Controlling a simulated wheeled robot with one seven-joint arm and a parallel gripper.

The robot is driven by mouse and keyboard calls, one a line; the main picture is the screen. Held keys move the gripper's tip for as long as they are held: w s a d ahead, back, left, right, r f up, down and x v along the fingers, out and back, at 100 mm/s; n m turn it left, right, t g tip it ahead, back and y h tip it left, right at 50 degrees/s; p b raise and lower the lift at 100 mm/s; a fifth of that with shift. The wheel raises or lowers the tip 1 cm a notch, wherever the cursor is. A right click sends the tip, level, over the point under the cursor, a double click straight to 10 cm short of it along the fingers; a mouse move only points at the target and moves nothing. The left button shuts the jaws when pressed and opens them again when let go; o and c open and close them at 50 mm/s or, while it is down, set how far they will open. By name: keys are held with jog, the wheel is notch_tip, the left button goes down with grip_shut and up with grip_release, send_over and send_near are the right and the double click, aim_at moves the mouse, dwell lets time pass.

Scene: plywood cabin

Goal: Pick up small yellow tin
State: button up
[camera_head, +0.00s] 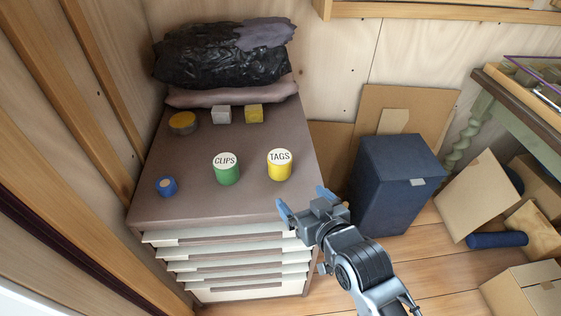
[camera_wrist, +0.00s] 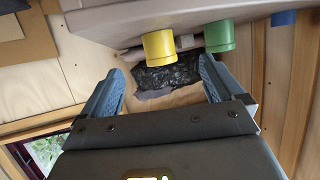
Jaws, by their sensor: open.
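The small yellow tin (camera_head: 279,167), with a white lid marked TAGS, stands upright on the brown top of a drawer cabinet (camera_head: 190,205), near its right edge. My gripper (camera_head: 304,200) is open and empty just off the cabinet's front right corner, nearer than the tin and apart from it. In the wrist view the yellow tin (camera_wrist: 160,47) shows upside down beyond the gap between my open fingers (camera_wrist: 162,90). A green tin (camera_head: 227,170) marked CLIPS stands left of the yellow one and also shows in the wrist view (camera_wrist: 219,37).
A small blue cylinder (camera_head: 167,186), a yellow-topped round piece (camera_head: 183,123), a grey cube (camera_head: 222,114) and a yellow cube (camera_head: 254,114) sit on the cabinet. Dark wrapped bundles (camera_head: 225,57) lie at its back. A tall blue box (camera_head: 393,185) stands on the floor to the right.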

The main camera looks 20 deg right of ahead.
send_near(280, 156)
jog(key=shift+d+x, duration=0.2)
jog(key=shift+x, duration=2)
jog(key=shift+a+p+x, duration=0.15)
jog(key=shift+p+x, duration=0.1)
jog(key=shift+x, duration=1.1)
jog(key=shift+a+p+x, duration=0.1)
jog(key=shift+p+x, duration=0.15)
jog(key=shift+x, duration=1.1)
jog(key=shift+s+f, duration=0.1)
jog(key=c, duration=1.1)
jog(key=shift+c, duration=0.2)
